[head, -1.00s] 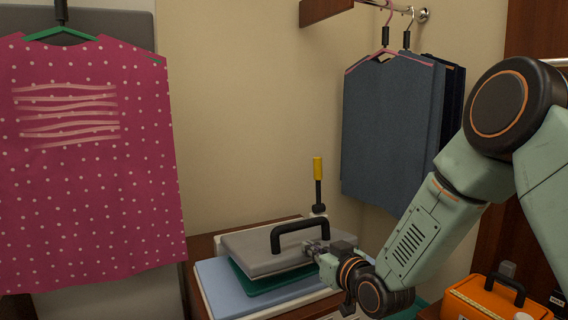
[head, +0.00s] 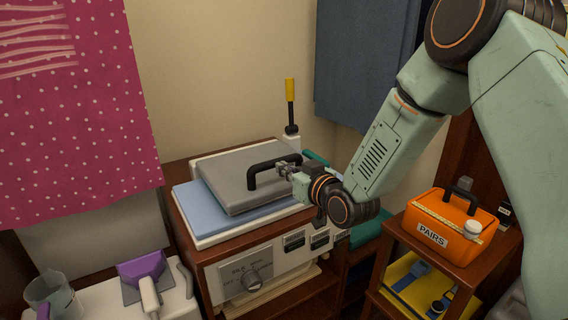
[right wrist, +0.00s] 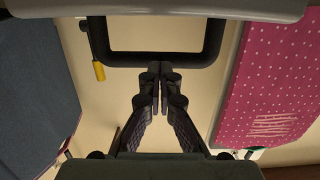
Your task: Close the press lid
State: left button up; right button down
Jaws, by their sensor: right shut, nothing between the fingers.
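The press has a grey lid (head: 225,182) with a black handle (head: 262,165). The lid lies low over the blue pad (head: 195,210) of the white press base; I cannot tell whether a thin gap is left. My right gripper (head: 284,167) is shut and empty, beside the right part of the handle. In the right wrist view the fingertips (right wrist: 160,70) are together at the handle's bar (right wrist: 150,58); I cannot tell if they touch it. My left gripper is out of view.
A yellow-tipped lever (head: 290,90) stands behind the press. A pink dotted garment (head: 80,120) hangs left, a dark blue one (head: 365,60) behind. An orange PAIRS box (head: 450,225) stands on a shelf at right. A purple-headed tool (head: 142,270) lies front left.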

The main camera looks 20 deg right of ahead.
jog(key=s+d+f+p, duration=0.1)
jog(key=s+f, duration=0.2)
jog(key=s, duration=0.6)
jog(key=shift+s+f+p, duration=0.2)
jog(key=shift+p, duration=0.1)
jog(key=s+a+f+m+g+h, duration=0.1)
jog(key=s+a+f+m+g, duration=0.1)
jog(key=s+f+g, duration=0.65)
jog(key=s+a+f+m+g, duration=0.1)
jog(key=s+a+f+g, duration=0.25)
jog(key=s+f, duration=0.9)
jog(key=s+f+n+g+h, duration=0.1)
jog(key=s+f+g, duration=0.2)
jog(key=s, duration=1.1)
jog(key=shift+s+f+g+p, duration=0.15)
jog(key=shift+f+g+p, duration=0.2)
jog(key=shift+g, duration=0.15)
